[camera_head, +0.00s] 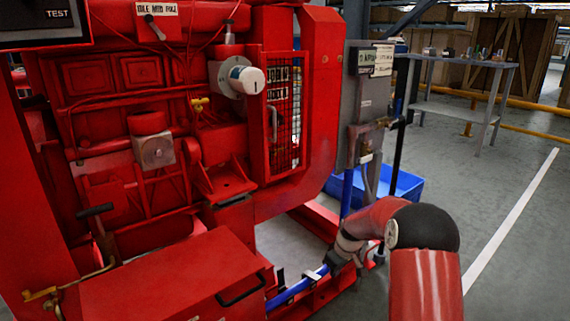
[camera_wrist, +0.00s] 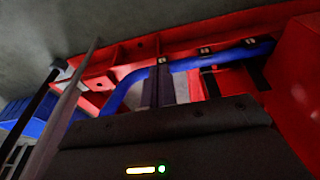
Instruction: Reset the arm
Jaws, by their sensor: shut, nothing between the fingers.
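My arm reaches in from the lower right of the head view, with a red link, a black elbow and a pale wrist. My gripper (camera_head: 335,261) is low beside the red base frame (camera_head: 345,291) of the pumpset, close to a blue pipe (camera_head: 297,288). Its dark body fills the bottom of the wrist view, with a lit indicator. The gripper is shut and empty. The blue pipe (camera_wrist: 215,60) and red frame (camera_wrist: 125,56) show beyond it in the wrist view. Whether the fingers touch the pipe cannot be told.
The red engine (camera_head: 150,110) fills the left, with a red box (camera_head: 165,285) in front. A grey control box (camera_head: 368,92) stands on a post, and a blue crate (camera_head: 405,187) lies behind my wrist. A metal table (camera_head: 455,110) is farther back. Floor at right is clear.

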